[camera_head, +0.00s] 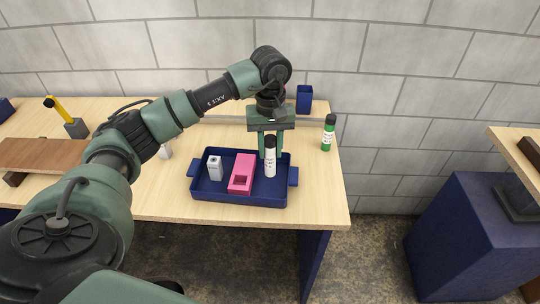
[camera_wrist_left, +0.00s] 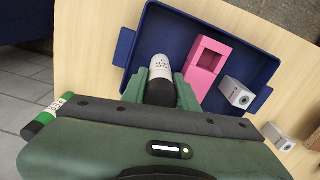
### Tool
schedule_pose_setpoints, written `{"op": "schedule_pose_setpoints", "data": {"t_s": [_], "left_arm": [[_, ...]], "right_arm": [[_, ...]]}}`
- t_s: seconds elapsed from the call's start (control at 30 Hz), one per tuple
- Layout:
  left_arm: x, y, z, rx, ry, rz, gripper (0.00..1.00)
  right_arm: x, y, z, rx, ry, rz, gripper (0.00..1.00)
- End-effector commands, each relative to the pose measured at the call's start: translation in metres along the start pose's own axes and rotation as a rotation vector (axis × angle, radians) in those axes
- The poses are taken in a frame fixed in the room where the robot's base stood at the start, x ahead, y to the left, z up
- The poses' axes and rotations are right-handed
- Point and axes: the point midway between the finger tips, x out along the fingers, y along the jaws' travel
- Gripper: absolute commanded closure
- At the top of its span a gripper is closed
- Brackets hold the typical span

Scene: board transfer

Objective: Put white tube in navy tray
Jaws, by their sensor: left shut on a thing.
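The white tube (camera_head: 270,163) has a black cap and stands upright in the head view. My left gripper (camera_head: 270,153) is shut on it near the capped end, pointing down. The tube is over the right part of the navy tray (camera_head: 240,200); I cannot tell whether its bottom touches the tray floor. In the left wrist view the white tube (camera_wrist_left: 160,68) shows between the green fingers (camera_wrist_left: 160,88), with the navy tray (camera_wrist_left: 146,38) around and below it. My right gripper is not in view.
The tray holds a pink block (camera_head: 241,174) with a square opening and a grey-white box (camera_head: 214,168). A green tube (camera_head: 328,133) stands right of the tray. A navy cup (camera_head: 304,99) stands behind. A yellow-handled tool (camera_head: 62,110) and a brown board (camera_head: 45,154) are at left.

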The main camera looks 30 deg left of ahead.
Motion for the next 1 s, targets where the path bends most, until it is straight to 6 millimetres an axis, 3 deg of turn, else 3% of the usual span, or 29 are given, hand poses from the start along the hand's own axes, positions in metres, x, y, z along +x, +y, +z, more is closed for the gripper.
{"op": "schedule_pose_setpoints", "data": {"t_s": [0.3,0.63,0.67,0.73,1.0], "left_arm": [[0.036,0.000,0.001,0.001,-0.001,-0.002,1.00],[0.041,0.000,0.000,0.001,0.001,-0.001,1.00],[0.040,0.000,0.000,0.001,0.000,-0.001,0.68],[0.039,0.000,0.000,0.001,0.000,-0.001,0.49],[0.039,0.000,0.000,0.001,0.000,-0.001,0.49]], "right_arm": [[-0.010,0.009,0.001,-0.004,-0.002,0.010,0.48],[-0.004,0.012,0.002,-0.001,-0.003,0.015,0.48],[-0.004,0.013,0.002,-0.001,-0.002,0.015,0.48],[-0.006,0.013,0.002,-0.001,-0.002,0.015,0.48],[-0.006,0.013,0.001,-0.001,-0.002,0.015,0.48]]}}
